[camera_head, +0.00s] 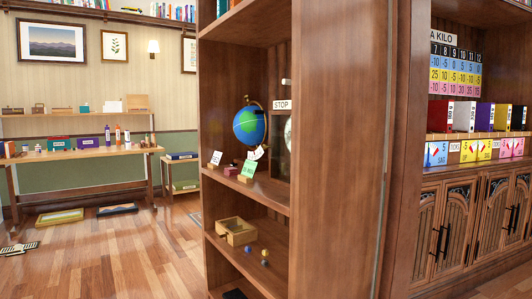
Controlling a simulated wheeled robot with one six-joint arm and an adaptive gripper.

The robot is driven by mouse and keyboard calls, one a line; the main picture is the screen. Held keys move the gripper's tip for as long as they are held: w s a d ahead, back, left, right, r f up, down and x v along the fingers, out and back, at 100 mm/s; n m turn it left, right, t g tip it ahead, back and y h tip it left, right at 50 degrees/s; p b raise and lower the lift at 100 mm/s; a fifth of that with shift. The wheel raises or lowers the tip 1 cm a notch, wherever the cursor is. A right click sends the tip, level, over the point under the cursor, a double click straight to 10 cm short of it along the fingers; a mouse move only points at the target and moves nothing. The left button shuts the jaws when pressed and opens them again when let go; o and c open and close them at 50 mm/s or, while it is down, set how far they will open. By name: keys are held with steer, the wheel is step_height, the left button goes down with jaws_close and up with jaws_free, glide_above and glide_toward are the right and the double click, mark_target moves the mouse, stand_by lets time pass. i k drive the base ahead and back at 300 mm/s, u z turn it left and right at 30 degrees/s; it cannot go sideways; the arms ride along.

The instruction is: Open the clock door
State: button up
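A dark wooden clock case (281,160) stands on the middle shelf of the bookcase, beside a blue and green globe (249,125). Part of a pale round dial (287,131) shows at its right edge, and the bookcase's side panel hides the rest. A white STOP sign (281,104) sits at its top. I cannot tell whether the clock door is open or shut. My gripper is not in view.
The bookcase side panel (340,150) fills the middle. Small cards and blocks (230,169) stand before the globe. A wooden box (236,231) and small balls lie on the shelf below. Carved cabinets (470,220) stand right. The wooden floor (130,255) is open at left.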

mark_target(265, 147)
steer(key=u, duration=0.85)
steer(key=i, duration=0.95)
steer(key=u, duration=0.05)
